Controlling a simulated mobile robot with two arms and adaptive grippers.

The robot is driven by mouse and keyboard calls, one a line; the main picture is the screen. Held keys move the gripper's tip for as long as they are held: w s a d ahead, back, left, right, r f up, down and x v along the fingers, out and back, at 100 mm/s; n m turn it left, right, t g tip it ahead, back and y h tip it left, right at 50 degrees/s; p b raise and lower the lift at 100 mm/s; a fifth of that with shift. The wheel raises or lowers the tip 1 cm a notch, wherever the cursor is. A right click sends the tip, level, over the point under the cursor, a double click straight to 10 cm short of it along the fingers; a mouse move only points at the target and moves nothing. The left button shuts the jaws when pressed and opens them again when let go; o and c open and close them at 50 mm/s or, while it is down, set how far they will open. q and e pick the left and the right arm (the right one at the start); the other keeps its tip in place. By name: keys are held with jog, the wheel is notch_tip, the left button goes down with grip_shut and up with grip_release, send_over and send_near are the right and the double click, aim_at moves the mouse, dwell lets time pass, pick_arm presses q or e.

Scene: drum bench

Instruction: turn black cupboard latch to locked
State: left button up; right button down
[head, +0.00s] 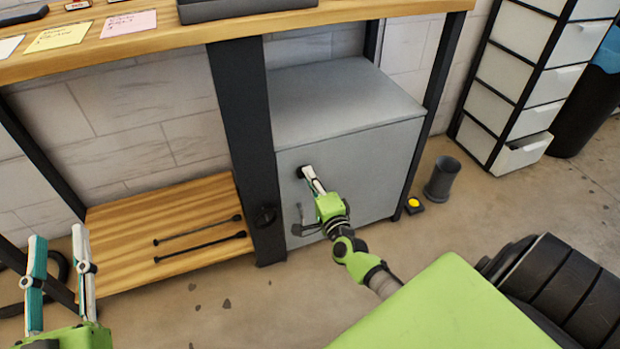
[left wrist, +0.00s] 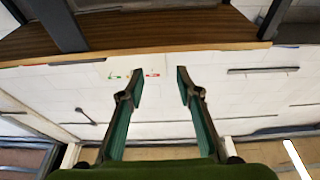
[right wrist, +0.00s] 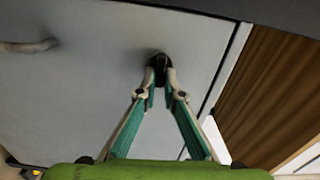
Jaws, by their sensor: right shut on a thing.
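The grey cupboard (head: 375,155) stands under the bench, its door facing me. The black latch (right wrist: 159,62) is a small dark knob on that door; in the head view (head: 301,172) it shows at the fingertips. My right gripper (right wrist: 160,80) is shut on the latch, its two fingers meeting around it; it also shows in the head view (head: 309,178). Whether the latch is turned to locked cannot be told, as the fingers cover part of it. My left gripper (head: 58,240) is open and empty at the lower left, away from the cupboard; its fingers stand apart in the left wrist view (left wrist: 158,85).
A curved grey handle (head: 303,225) sits lower on the door. A black knob (head: 265,215) is on the bench post. A wooden shelf (head: 120,220) holds two dark rods. A grey cup (head: 442,178) and a yellow button (head: 413,203) stand right of the cupboard.

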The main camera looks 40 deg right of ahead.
pick_arm(q)
jog(key=shift+s+r+t, duration=0.15)
jog(key=shift+r+t, duration=0.15)
jog(key=shift+r, duration=0.25)
pick_arm(e)
jog(key=shift+f+m, duration=0.1)
jog(key=shift+m, duration=0.3)
jog(key=c, duration=2.2)
grip_release()
jog(key=shift+o, duration=0.2)
jog(key=v, duration=1.2)
